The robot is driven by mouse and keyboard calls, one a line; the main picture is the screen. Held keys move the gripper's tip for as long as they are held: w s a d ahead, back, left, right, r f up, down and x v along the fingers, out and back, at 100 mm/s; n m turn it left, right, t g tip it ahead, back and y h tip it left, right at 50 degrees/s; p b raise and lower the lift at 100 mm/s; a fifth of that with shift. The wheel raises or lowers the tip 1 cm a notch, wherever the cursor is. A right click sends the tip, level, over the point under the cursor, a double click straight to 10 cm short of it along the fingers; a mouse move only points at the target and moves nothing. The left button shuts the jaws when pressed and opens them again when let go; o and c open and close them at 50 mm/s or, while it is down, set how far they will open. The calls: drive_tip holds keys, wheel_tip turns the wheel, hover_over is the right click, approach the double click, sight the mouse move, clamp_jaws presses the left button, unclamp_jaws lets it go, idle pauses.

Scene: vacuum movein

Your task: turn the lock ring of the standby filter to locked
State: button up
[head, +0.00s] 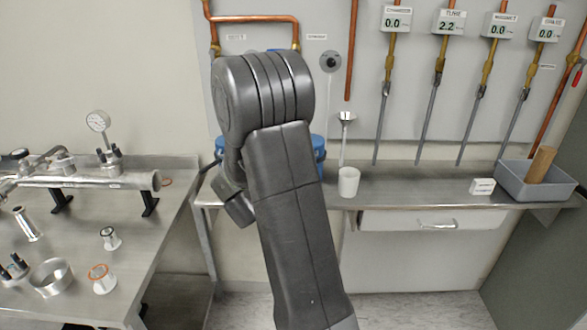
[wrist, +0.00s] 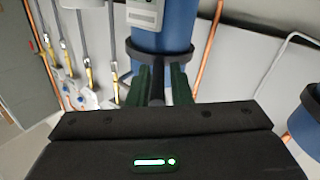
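In the wrist view a blue filter canister (wrist: 165,38) stands straight ahead with a black lock ring (wrist: 131,50) around it. A short dark lever (wrist: 157,88) on the ring points toward me. My gripper (wrist: 160,88) has its two dark green fingers on either side of this lever, with a small gap showing at the right. The fingers look apart rather than clamped. In the head view my arm covers the gripper and most of the filters; only a blue edge (head: 319,150) shows. I cannot read which filter is standby or any lock mark.
A second blue canister (wrist: 306,125) stands at the right in the wrist view. The back bench holds a white cup (head: 348,182), a small white box (head: 482,186) and a grey bin (head: 535,184). A left bench (head: 130,240) carries metal vacuum parts. Copper pipes and gauges line the wall.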

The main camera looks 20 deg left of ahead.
drive_tip(key=shift+o, duration=1.1)
drive_tip(key=shift+s+a+f, duration=0.1)
drive_tip(key=shift+s, duration=0.05)
drive_tip(key=v, duration=1.3)
drive_tip(key=shift+s+b, duration=0.25)
drive_tip(key=shift+b, duration=0.15)
drive_tip(key=x, duration=1.4)
drive_tip(key=shift+p, duration=0.4)
drive_tip(key=shift+s, duration=0.1)
drive_tip(key=shift+s, duration=0.1)
